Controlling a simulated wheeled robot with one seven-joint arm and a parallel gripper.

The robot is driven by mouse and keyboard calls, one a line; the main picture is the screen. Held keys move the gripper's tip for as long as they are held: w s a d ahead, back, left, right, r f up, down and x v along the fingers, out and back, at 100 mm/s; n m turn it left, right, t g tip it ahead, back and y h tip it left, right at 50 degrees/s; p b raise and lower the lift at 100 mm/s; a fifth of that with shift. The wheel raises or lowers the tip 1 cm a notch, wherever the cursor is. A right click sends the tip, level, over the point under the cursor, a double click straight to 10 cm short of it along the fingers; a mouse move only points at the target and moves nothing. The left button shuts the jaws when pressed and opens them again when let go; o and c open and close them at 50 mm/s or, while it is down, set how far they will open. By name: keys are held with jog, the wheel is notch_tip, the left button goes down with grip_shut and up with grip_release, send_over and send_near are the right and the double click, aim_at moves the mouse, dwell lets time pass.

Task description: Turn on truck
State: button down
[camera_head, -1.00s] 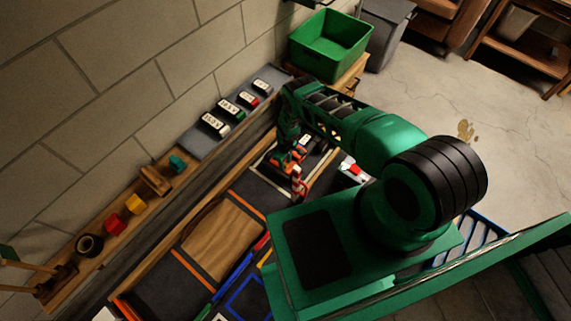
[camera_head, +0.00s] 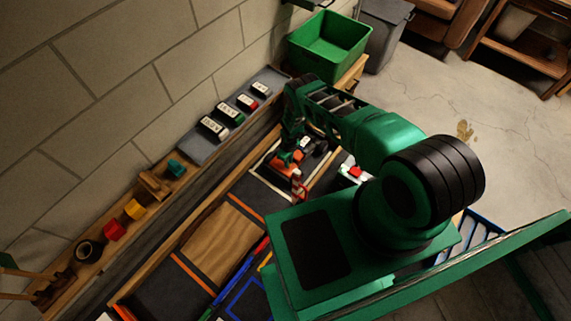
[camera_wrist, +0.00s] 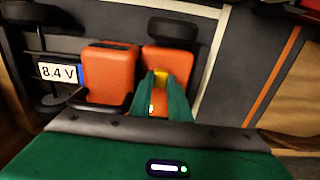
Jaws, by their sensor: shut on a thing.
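The orange truck (camera_head: 288,158) stands in a white-outlined bay on the dark bench, partly hidden by my arm. In the wrist view, its orange body (camera_wrist: 109,74) has two raised blocks, with black wheels beside them. A white label reading 8.4 V (camera_wrist: 58,72) sits at its left. My gripper (camera_wrist: 163,90) reaches down over the right orange block, its green fingers close together around a small yellow part (camera_wrist: 160,79). The fingers hide most of that part, so I cannot tell its position. In the head view, my gripper (camera_head: 291,138) is over the truck.
A red-and-white striped post (camera_head: 298,184) stands close beside the truck. Labelled packs (camera_head: 213,127) line the wall shelf, with small coloured blocks (camera_head: 115,230) further left. A green bin (camera_head: 330,45) is at the back. A brown board (camera_head: 222,243) lies on the bench.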

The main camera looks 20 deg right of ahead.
jog(key=c, duration=1.6)
grip_release()
jog(key=shift+w+d, duration=0.1)
jog(key=shift+d, duration=0.1)
jog(key=shift+c, duration=0.2)
jog(key=shift+a, duration=0.1)
notch_tip(320, 180, up, 11)
jog(key=shift+f, duration=0.15)
jog(key=shift+w, duration=0.1)
